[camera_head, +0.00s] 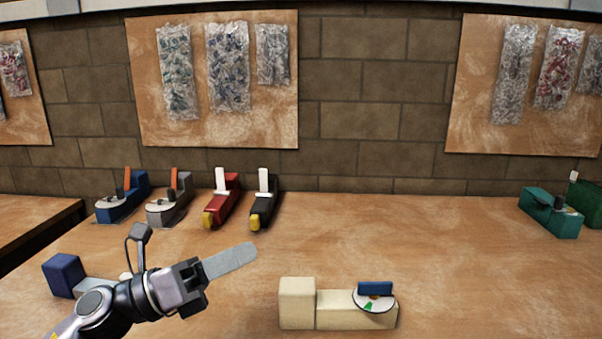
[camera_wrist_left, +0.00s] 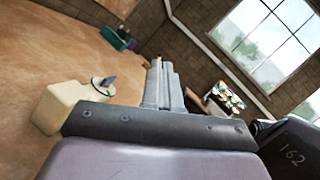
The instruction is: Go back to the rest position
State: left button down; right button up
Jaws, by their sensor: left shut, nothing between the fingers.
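My left gripper (camera_head: 230,261) comes in from the left in the head view, over the front left of the wooden table (camera_head: 450,265). Its long grey fingers lie together with nothing between them. They point right and slightly up. In the left wrist view its shut fingers (camera_wrist_left: 161,84) show in the middle. A cream block-shaped device (camera_head: 318,308) with a white disc and a blue piece on top stands to the right of the gripper, apart from it. It also shows at the left in the left wrist view (camera_wrist_left: 62,104). My right gripper is in neither view.
A blue block (camera_head: 63,275) stands behind my left arm. Blue (camera_head: 122,199), grey (camera_head: 169,203), red (camera_head: 222,201) and black (camera_head: 263,202) devices stand along the back. A green device (camera_head: 551,213) stands at the far right. The table's middle right is clear.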

pick_arm(q)
jog(key=s+a+f+n+t+y, duration=0.1)
jog(key=a+f+n+y, duration=0.3)
jog(key=n, duration=0.6)
jog(key=s+a+f+n+t+y, duration=0.1)
jog(key=a+f+n+t+y, duration=0.3)
jog(key=n, duration=0.7)
jog(key=s+a+f+n+t+y, duration=0.1)
jog(key=a+f+n+y, duration=0.3)
jog(key=f+n+y, duration=0.4)
jog(key=shift+s+a+n+t+y, duration=0.15)
jog(key=shift+n+t+y, duration=0.55)
jog(key=shift+n+y, duration=0.8)
jog(key=s+a+f+n+g, duration=0.1)
jog(key=s+f+n+g, duration=0.45)
jog(key=s, duration=0.55)
jog(key=s+a+f+n+g, duration=0.1)
jog(key=s+f+n+g, duration=0.2)
jog(key=s+f+g, duration=0.65)
jog(key=shift+w+d+f+t+h+p, duration=0.4)
jog(key=shift+w+t+p, duration=0.55)
jog(key=shift+t, duration=0.7)
jog(key=shift+w+d+f+t+h+p, duration=0.2)
jog(key=shift+w+d+t+p, duration=0.4)
jog(key=shift+t+p, duration=0.8)
jog(key=shift+w+d+f+t+h+p, duration=0.25)
jog(key=shift+w+d+t+p, duration=0.5)
jog(key=shift+t, duration=1.1)
jog(key=shift+a, duration=0.2)
